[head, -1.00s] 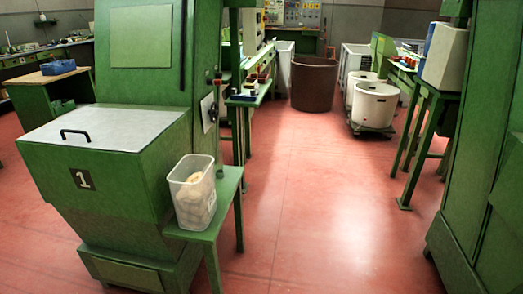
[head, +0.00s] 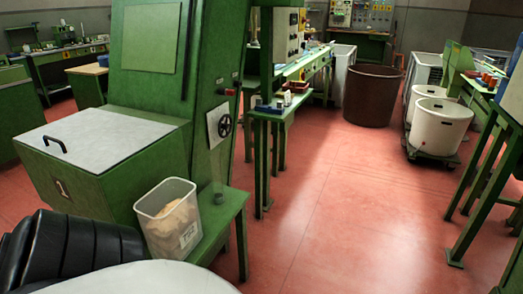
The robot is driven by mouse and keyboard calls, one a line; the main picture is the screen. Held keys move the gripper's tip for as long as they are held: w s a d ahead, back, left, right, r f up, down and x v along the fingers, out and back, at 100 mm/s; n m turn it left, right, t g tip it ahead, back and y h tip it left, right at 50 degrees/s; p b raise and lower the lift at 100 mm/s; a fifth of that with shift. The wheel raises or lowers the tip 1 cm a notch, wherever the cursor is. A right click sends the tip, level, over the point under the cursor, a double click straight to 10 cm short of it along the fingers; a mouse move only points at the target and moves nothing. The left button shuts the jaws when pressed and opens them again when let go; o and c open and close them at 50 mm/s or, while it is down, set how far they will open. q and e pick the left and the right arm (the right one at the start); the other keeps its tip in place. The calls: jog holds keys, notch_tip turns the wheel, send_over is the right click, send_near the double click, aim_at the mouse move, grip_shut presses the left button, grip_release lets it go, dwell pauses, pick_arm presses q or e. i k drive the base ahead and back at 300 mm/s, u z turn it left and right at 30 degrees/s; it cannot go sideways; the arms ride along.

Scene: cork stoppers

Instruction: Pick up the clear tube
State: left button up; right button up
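A clear, open-topped plastic tub (head: 168,222) with light tan contents and a pale label stands upright on the small green side table (head: 222,222) of the machine, left of centre in the head view. It is the only clear container I can make out; no narrow tube shows distinctly. Parts that look like my own arm, black and white, fill the bottom left and rise close in front of the tub. Neither of my grippers can be seen, and nothing is seen touching the tub.
A green machine (head: 155,75) with a grey lid (head: 100,138) stands behind the tub. Open red floor (head: 320,215) lies to the right. A brown bin (head: 371,96) and white drums (head: 438,127) stand farther back.

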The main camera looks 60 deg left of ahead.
aim_at(214, 153)
jog(key=u, duration=0.4)
jog(key=i, duration=1.05)
jog(key=u, duration=0.85)
